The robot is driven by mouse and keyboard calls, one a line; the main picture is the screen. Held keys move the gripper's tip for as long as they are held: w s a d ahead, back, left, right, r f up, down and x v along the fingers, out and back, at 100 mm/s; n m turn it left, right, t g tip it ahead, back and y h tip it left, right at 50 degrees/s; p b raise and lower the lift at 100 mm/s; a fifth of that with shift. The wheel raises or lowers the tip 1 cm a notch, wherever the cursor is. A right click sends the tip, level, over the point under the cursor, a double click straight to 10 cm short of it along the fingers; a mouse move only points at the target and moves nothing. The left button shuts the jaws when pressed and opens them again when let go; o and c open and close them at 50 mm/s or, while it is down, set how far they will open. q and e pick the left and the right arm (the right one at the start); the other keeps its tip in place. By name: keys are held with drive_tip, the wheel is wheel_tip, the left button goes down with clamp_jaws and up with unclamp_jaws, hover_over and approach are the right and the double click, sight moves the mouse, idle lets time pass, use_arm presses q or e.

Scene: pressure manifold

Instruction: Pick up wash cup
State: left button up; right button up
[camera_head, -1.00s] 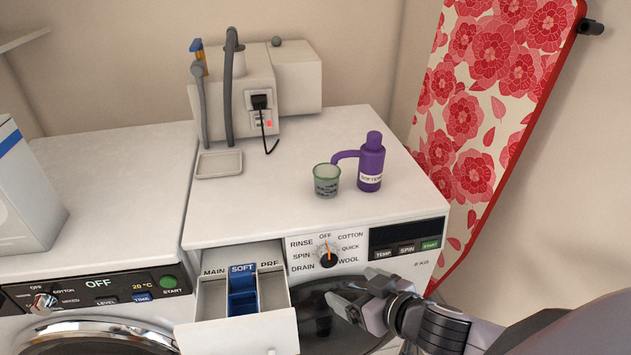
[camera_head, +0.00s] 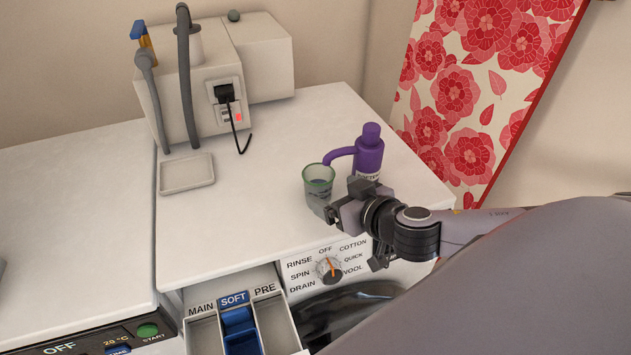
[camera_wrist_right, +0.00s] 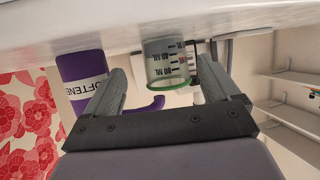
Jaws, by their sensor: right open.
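The wash cup (camera_head: 317,176) is a clear cup with a green rim and dark volume marks. It stands upright on the white washer top, left of the purple softener bottle (camera_head: 369,150). My right gripper (camera_head: 344,203) is at the cup's near right side and hides part of its lower side in the head view. In the right wrist view, which looks upside down, the open fingers (camera_wrist_right: 162,72) stand to either side of the cup (camera_wrist_right: 168,60), with the bottle (camera_wrist_right: 82,85) outside the left finger. Contact with the cup cannot be told. My left gripper is not in view.
The detergent drawer (camera_head: 240,325) is pulled out below the washer top's front edge. A shallow tray (camera_head: 187,174) and a white box with hoses (camera_head: 200,90) stand at the back left. A floral ironing board (camera_head: 470,100) leans at the right. The washer top left of the cup is clear.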

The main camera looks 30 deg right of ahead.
sight(326, 190)
drive_tip(key=x, duration=0.3)
drive_tip(key=p+x, duration=0.1)
drive_tip(key=shift+w+a+r, duration=0.1)
drive_tip(key=shift+w+a, duration=0.2)
drive_tip(key=shift+w, duration=0.15)
drive_tip(key=shift+w+f, duration=0.25)
drive_tip(key=shift+w, duration=0.2)
drive_tip(key=c, duration=1.1)
drive_tip(key=shift+o, duration=0.2)
drive_tip(key=shift+r, duration=0.15)
